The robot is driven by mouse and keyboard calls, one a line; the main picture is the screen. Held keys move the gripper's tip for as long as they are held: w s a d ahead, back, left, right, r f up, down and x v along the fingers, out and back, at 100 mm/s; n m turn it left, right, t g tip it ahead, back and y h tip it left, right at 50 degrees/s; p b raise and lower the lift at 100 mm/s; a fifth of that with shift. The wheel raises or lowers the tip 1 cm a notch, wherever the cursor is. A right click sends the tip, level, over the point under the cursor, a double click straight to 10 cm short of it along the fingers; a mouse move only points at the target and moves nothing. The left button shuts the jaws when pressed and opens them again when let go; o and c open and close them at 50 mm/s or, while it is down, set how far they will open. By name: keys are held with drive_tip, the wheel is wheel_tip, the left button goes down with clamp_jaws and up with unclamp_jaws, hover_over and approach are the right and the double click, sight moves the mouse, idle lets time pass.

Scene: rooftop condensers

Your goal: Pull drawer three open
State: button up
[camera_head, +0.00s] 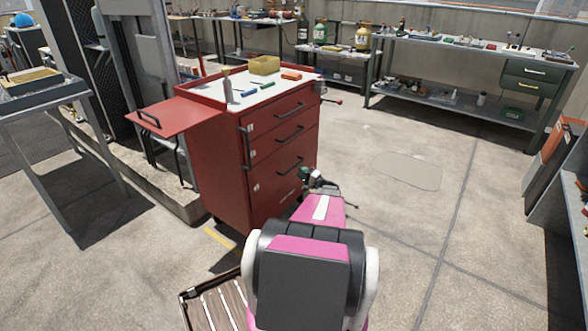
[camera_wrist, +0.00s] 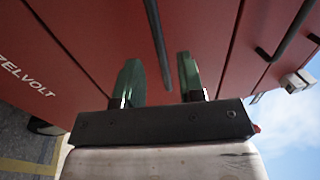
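The red tool cabinet (camera_head: 225,165) stands in the middle of the head view, with numbered drawers on its front. The third drawer front (camera_head: 272,180) looks shut; its dark bar handle (camera_head: 290,167) sits level with my gripper. My gripper (camera_head: 308,177) is at the right part of that front, mostly hidden behind my arm. In the wrist view my gripper (camera_wrist: 160,82) is open, with green finger pads apart. A dark bar handle (camera_wrist: 157,40) lies between the fingers in the picture, apparently without contact. The wrist view is turned sideways, with the neighbouring handle (camera_wrist: 287,30) at right.
A red side shelf (camera_head: 165,117) juts left from the cabinet. Small tools and a yellow bin (camera_head: 264,65) lie on top. A slatted wooden item (camera_head: 215,305) lies low at left. Workbenches (camera_head: 470,50) line the back. Floor to the right is clear.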

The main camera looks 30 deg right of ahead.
sight(294, 167)
drive_tip(key=shift+x, duration=2.65)
clamp_jaws()
